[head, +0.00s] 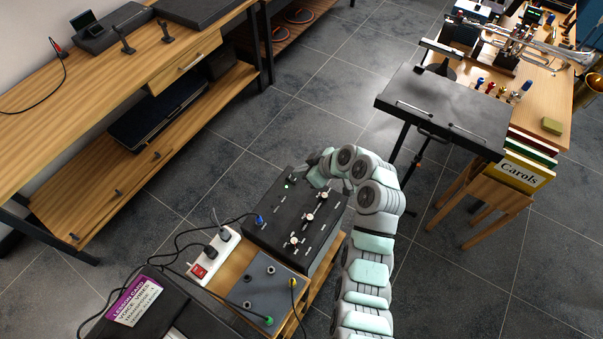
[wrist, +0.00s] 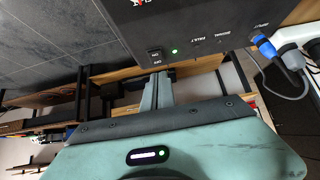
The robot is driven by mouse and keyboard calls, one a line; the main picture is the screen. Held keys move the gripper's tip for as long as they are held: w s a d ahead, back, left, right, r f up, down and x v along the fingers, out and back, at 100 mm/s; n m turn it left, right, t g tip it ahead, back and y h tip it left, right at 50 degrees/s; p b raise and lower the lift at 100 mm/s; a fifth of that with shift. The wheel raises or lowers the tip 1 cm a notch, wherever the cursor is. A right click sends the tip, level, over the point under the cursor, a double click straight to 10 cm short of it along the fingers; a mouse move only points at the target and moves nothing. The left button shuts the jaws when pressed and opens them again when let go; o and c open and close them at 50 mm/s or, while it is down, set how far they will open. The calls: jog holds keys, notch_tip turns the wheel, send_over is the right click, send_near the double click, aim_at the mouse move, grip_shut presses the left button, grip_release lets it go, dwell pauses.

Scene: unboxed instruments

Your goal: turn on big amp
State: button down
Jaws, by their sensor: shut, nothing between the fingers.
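The big amp (head: 262,232) is a black box with several knobs and sliders, on a wooden stand in the head view. In the wrist view its black panel (wrist: 205,22) fills the top. A small power switch (wrist: 155,57) sits near the panel's lower edge, beside a lit green light (wrist: 174,51). The green light also shows in the head view. My gripper (wrist: 165,73) is shut and empty, its tip just below the switch. I cannot tell whether it touches the panel. In the head view my gripper (head: 308,180) is at the amp's far end, partly hidden by my wrist.
A white power strip (head: 215,256) with a red switch lies beside the amp. A smaller grey box (head: 262,290) with cables is nearer. A workbench (head: 110,85) stands left; a black table (head: 445,105) stands right.

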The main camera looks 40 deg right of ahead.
jog(key=v, duration=1.1)
jog(key=shift+s+f, duration=0.3)
jog(key=shift+s, duration=0.05)
jog(key=shift+d, duration=0.15)
